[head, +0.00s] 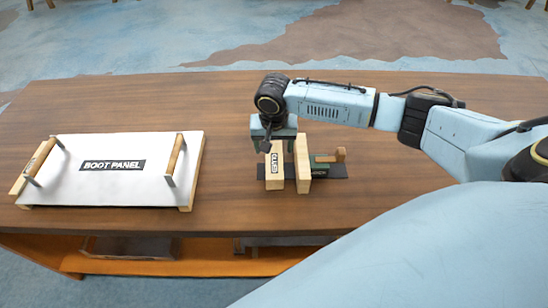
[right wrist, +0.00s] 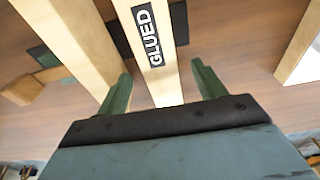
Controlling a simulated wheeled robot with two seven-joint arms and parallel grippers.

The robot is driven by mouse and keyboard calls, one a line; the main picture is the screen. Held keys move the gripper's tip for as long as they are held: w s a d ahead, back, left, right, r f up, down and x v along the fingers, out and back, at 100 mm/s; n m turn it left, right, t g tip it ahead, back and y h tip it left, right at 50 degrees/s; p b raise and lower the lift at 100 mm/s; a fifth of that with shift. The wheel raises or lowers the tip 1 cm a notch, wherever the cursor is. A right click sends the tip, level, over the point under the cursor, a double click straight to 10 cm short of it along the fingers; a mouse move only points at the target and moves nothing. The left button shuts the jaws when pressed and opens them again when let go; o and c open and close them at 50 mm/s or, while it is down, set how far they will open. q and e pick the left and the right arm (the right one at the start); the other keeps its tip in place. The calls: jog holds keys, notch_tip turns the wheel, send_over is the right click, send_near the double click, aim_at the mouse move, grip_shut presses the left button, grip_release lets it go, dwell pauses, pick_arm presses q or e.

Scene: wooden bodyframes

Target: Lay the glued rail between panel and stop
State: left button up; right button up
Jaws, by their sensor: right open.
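The glued rail (head: 276,180) is a pale wooden bar with a black "GLUED" label, lying on a dark strip on the table; it also shows in the right wrist view (right wrist: 160,75). My right gripper (head: 276,143) is over its far end, open, with green fingers (right wrist: 161,88) on either side of the rail and visible gaps. A second pale bar (head: 302,165) stands close to the rail's right; I cannot tell if it is the stop. The white boot panel (head: 105,182) lies at the left, with wooden edge pieces and two handles. My left gripper is not in view.
A green fixture with a wooden knob (head: 340,154) sits right of the second bar on the dark strip (head: 334,171). The table (head: 235,165) is bare between the panel and the rail. A shelf (head: 190,264) with grey items runs below the tabletop.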

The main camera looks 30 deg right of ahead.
aim_at(274, 152)
jog(key=f, duration=0.4)
jog(key=shift+w+d+f+b, duration=0.2)
jog(key=shift+f+b, duration=0.1)
jog(key=shift+b, duration=0.1)
jog(key=shift+r, duration=0.1)
jog(key=c, duration=1.4)
